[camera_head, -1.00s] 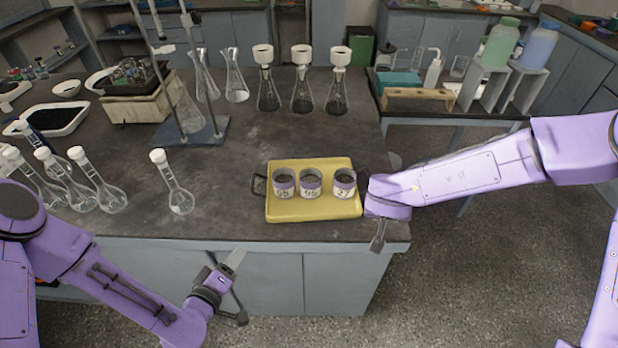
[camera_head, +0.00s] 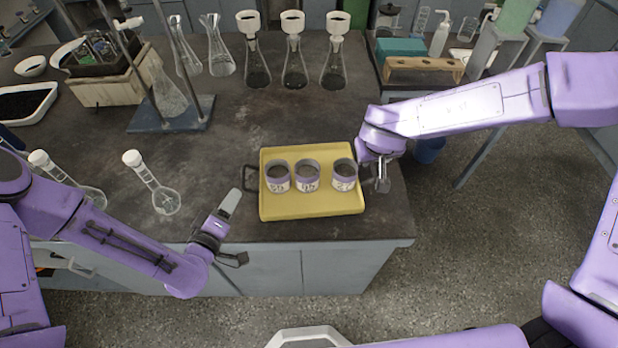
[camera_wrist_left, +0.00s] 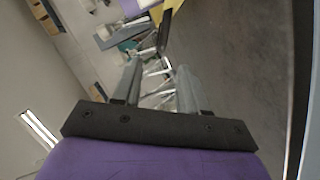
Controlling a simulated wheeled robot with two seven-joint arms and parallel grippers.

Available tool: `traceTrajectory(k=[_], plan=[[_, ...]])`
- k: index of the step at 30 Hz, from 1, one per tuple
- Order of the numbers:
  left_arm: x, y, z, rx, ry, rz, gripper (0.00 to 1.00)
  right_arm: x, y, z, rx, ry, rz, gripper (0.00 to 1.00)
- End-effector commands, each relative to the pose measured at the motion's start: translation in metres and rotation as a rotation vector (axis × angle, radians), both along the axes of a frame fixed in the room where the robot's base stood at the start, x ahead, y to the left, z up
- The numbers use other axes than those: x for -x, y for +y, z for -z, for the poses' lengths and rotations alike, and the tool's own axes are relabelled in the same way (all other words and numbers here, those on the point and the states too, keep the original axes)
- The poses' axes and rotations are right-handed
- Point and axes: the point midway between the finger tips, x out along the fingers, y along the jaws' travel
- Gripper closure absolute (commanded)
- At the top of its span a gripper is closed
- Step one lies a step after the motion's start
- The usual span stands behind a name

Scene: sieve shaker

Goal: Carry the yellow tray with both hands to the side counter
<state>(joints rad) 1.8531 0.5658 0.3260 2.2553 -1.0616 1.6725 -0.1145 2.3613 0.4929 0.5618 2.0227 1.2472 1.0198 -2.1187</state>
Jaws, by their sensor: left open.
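The yellow tray (camera_head: 310,208) lies flat on the dark bench near its front right corner. It holds three labelled cups with purple bands (camera_head: 278,176) (camera_head: 307,176) (camera_head: 344,175). A dark handle (camera_head: 250,177) sticks out of its left side. My left gripper (camera_head: 237,230) is open and empty, in front of and left of that handle, apart from it. In the left wrist view the handle (camera_wrist_left: 163,36) and a yellow bit of the tray (camera_wrist_left: 168,7) show beyond the open fingers (camera_wrist_left: 158,85). My right gripper (camera_head: 381,178) is at the tray's right side; its jaws and that handle are unclear.
Flasks with funnels (camera_head: 294,62) stand behind the tray. A stand (camera_head: 172,115) is further back. A side surface at the back right bears a wooden rack (camera_head: 424,66) and bottles.

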Motion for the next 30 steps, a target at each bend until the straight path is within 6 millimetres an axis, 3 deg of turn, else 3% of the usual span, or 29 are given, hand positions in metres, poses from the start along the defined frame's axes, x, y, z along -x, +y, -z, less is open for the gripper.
traceTrajectory(k=[15, 28, 29, 30], plan=[[-0.082, -0.029, 0.018, -0.001, -0.001, 0.004, 0.58, -0.032, -0.018, 0.080, 0.001, 0.002, 0.006, 0.58], [-0.094, -0.033, 0.021, 0.001, 0.001, 0.004, 0.58, -0.038, -0.020, 0.091, 0.001, 0.000, 0.006, 0.58], [-0.094, -0.033, 0.021, 0.001, 0.001, 0.004, 0.61, -0.038, -0.020, 0.091, 0.001, 0.000, 0.006, 0.61], [-0.094, -0.033, 0.021, 0.000, 0.000, 0.005, 0.74, -0.038, -0.020, 0.091, 0.001, 0.000, 0.006, 0.74]])
